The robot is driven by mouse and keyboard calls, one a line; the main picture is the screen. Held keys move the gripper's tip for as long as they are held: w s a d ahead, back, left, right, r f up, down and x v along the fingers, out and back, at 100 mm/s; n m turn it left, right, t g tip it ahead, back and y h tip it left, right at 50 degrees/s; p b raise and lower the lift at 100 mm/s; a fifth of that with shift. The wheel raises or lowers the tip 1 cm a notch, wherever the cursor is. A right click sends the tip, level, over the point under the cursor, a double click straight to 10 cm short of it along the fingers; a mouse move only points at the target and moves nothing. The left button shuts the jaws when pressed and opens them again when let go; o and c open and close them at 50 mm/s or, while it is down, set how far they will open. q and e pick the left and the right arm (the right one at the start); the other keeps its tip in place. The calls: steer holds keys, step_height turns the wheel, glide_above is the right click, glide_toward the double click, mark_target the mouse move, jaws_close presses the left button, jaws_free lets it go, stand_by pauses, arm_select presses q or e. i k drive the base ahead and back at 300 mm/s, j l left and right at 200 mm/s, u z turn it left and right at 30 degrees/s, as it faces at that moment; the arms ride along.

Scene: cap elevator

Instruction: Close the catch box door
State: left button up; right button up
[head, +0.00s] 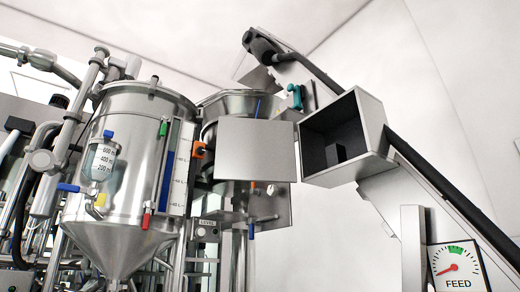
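The catch box (376,126) is a grey metal box on the inclined elevator at the right of the head view. A flat square grey panel (256,150), which looks like the catch box door, stands swung out to the left of the opening. Its right edge is beside the box's left edge. Neither of my grippers shows in the head view.
A steel tank (125,165) with pipes and coloured valves fills the left side. The elevator's black tube (455,195) slopes down to the right below the box. A FEED gauge (457,268) stands at the lower right. White walls lie behind.

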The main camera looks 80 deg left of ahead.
mark_target(252, 151)
steer(key=u, duration=0.45)
steer(key=k+l+u, duration=0.1)
steer(key=u, duration=0.4)
steer(key=k+u, duration=0.1)
steer(key=u, duration=0.35)
steer(key=k+u, duration=0.1)
steer(key=u, duration=0.4)
